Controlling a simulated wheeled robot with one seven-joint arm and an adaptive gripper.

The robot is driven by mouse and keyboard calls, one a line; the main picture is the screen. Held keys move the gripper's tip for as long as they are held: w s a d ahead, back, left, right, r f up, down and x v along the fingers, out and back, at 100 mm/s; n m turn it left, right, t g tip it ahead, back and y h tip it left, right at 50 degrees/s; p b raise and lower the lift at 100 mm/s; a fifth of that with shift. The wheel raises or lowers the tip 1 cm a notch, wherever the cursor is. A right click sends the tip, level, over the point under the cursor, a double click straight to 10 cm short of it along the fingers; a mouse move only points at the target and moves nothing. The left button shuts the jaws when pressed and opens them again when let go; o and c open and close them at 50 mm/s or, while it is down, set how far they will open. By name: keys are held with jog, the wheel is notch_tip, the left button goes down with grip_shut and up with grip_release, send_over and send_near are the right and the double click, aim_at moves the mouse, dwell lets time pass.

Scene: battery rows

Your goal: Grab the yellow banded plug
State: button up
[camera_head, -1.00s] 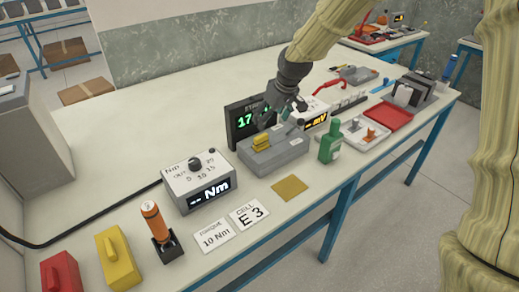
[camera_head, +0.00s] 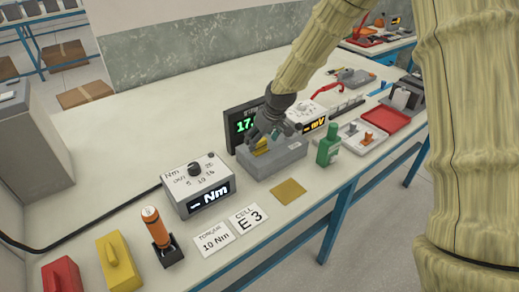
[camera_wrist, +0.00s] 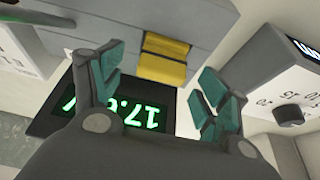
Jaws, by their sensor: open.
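The yellow banded plug (camera_wrist: 164,60) sits on the grey box (camera_wrist: 210,22), with a dark line across it. In the wrist view it lies between and just beyond my open teal-padded fingers, and neither finger appears to touch it. In the head view my gripper (camera_head: 268,138) is over the left part of the grey box (camera_head: 278,162) and mostly covers the plug (camera_head: 262,151). My gripper (camera_wrist: 165,93) is open and empty in the wrist view.
A display (camera_head: 243,122) with green digits stands behind the box. A green bottle (camera_head: 328,148) stands close on its right. The Nm meter (camera_head: 198,185) is on its left. A flat tan pad (camera_head: 289,192) lies in front.

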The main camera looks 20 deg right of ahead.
aim_at(260, 149)
jog(key=shift+x, duration=1.3)
jog(key=shift+s, duration=0.1)
jog(key=c, duration=1.2)
